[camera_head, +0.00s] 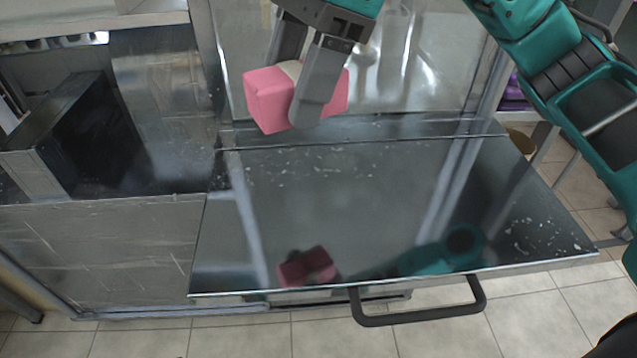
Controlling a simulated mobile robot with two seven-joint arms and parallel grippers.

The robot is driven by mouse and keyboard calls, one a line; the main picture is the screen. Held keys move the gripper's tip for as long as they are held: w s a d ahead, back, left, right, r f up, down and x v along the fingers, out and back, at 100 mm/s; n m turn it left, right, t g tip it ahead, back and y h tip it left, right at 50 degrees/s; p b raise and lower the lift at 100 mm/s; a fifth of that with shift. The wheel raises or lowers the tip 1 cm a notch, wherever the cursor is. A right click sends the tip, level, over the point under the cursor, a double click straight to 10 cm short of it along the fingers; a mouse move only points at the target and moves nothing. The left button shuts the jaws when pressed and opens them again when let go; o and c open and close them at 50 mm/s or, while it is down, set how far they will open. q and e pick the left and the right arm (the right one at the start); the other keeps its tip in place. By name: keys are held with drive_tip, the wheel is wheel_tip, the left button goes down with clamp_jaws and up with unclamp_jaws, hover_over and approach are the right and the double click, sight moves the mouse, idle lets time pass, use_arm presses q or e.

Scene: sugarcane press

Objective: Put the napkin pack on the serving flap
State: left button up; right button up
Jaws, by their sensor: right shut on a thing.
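The napkin pack is a pink block (266,100) with a pale patch on top, in the upper middle of the head view. My right gripper (309,95) is shut on it, one finger across its near side, and holds it tilted. The pack appears to be in the air above the rear edge of the serving flap. The serving flap (350,200) is a dark, shiny metal panel, folded out flat, with a black handle (418,311) at its front edge. The flap is bare and shows reflections of the pack and my arm. My left gripper is not in view.
A black open box (95,130) stands in the metal counter at the left. A scratched metal front panel (110,250) lies below it. An upright shiny metal panel (430,60) rises behind the flap. Tiled floor (540,310) shows in front and at the right.

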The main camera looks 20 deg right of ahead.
sight(337, 97)
wheel_tip(337, 97, down, 14)
drive_tip(key=shift+b, duration=0.65)
drive_tip(key=shift+f, duration=0.1)
drive_tip(key=o, duration=1.1)
drive_tip(key=shift+r, duration=0.2)
drive_tip(key=p+v, duration=0.1)
drive_tip(key=v, duration=1.1)
drive_tip(key=shift+f, duration=0.1)
